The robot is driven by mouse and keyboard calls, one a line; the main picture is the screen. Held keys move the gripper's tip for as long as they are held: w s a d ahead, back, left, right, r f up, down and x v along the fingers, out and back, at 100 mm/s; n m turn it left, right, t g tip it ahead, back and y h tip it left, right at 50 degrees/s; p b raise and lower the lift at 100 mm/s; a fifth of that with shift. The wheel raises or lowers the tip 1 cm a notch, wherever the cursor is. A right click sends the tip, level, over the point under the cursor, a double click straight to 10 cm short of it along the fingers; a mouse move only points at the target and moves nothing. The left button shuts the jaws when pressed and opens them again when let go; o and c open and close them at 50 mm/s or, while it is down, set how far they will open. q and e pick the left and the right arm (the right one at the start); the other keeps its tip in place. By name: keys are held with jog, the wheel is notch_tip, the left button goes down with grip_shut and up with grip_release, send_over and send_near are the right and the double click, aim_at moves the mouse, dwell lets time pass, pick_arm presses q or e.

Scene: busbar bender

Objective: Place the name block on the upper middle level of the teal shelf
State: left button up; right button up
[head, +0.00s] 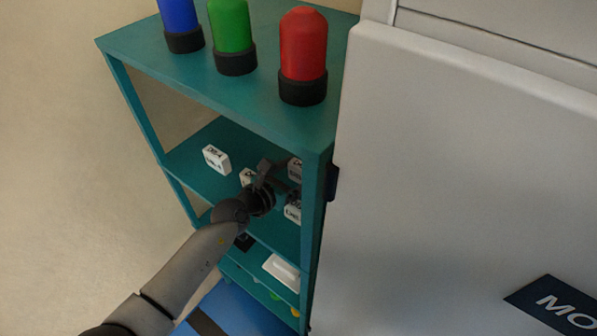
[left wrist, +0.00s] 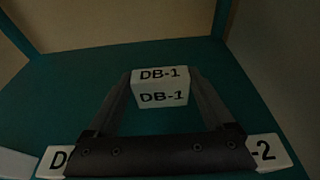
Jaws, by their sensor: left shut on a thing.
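The teal shelf (head: 195,180) stands left of a large grey cabinet. My left gripper (head: 283,174) reaches into its upper middle level. In the left wrist view the gripper (left wrist: 160,85) is shut on a white name block (left wrist: 160,88) marked DB-1, held between the fingertips. Whether this block touches the shelf board is unclear. In the head view a white block (head: 295,168) shows at the fingers, partly hidden by them and the shelf post. My right gripper is in neither view.
Other white blocks on this level are one at the left (head: 216,159), one beside the wrist (head: 247,177) and one near the front right (head: 293,213). Red (head: 303,48), green (head: 231,28) and blue (head: 179,18) lamps stand on top. The grey cabinet (head: 450,150) closes off the right.

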pick_arm(q)
jog(key=shift+f, duration=0.15)
jog(key=o, duration=1.1)
jog(key=shift+r, duration=0.25)
jog(key=p+v, duration=0.2)
jog(key=v, duration=0.8)
jog(key=shift+s+a, duration=0.25)
jog(key=shift+s, duration=0.05)
jog(key=shift+s+a+r, duration=0.25)
jog(key=shift+s+a, duration=0.05)
jog(key=shift+s, duration=0.2)
